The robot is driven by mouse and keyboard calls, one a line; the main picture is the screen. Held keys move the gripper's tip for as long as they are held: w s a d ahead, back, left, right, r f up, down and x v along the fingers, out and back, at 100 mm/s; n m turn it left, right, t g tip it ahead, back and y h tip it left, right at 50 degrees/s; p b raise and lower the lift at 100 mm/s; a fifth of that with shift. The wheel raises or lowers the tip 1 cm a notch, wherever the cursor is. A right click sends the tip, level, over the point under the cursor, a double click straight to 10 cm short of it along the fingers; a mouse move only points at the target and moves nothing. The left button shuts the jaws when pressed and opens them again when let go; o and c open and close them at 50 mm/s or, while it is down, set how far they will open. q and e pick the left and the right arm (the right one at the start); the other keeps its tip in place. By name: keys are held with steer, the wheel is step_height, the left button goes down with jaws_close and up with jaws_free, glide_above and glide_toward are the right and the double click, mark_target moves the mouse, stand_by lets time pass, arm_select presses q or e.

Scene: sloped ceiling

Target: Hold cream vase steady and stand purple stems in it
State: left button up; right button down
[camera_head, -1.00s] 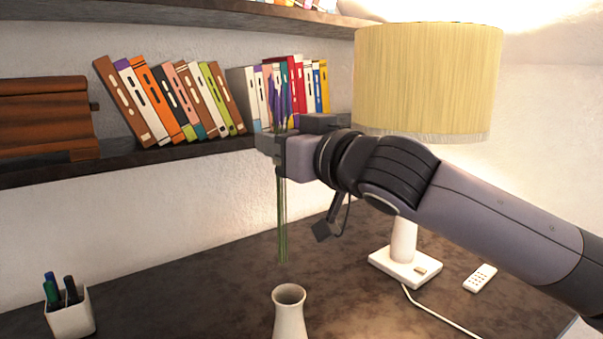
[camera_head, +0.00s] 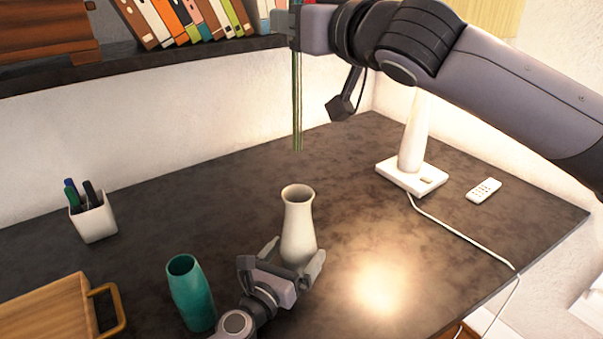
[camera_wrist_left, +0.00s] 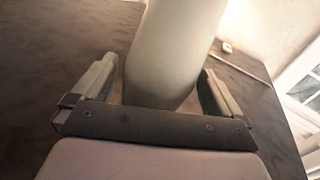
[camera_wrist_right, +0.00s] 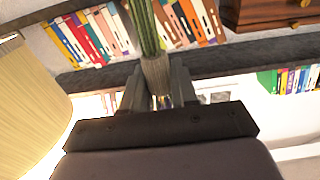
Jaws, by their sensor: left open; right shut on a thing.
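The cream vase (camera_head: 298,222) stands upright on the dark desk in the head view. My left gripper (camera_head: 294,258) is open with one finger on each side of the vase's lower body. In the left wrist view the vase (camera_wrist_left: 172,50) stands between the spread fingers (camera_wrist_left: 160,90), with gaps visible on both sides. My right gripper (camera_head: 290,28) is shut on the purple stems (camera_head: 297,100) and holds them upright, their green lower ends above and behind the vase. In the right wrist view the stems (camera_wrist_right: 146,28) sit between the fingers (camera_wrist_right: 157,88). The purple tops are out of the head view.
A teal vase (camera_head: 190,290) stands left of my left gripper. A wooden board (camera_head: 45,318) and a white pen cup (camera_head: 94,220) are further left. A bookshelf (camera_head: 150,68) overhangs the back.

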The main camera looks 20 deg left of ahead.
mark_target(302, 246)
arm_select(q)
steer(key=shift+w+d, duration=0.2)
steer(key=shift+w, duration=0.6)
steer(key=shift+w+d, duration=0.15)
steer(key=shift+w, duration=0.65)
steer(key=c, duration=1.2)
steer(key=shift+c, duration=0.2)
arm_select(e)
steer(key=shift+f, duration=6.5)
steer(key=c, duration=0.8)
jaws_free()
steer(key=shift+v, duration=6)
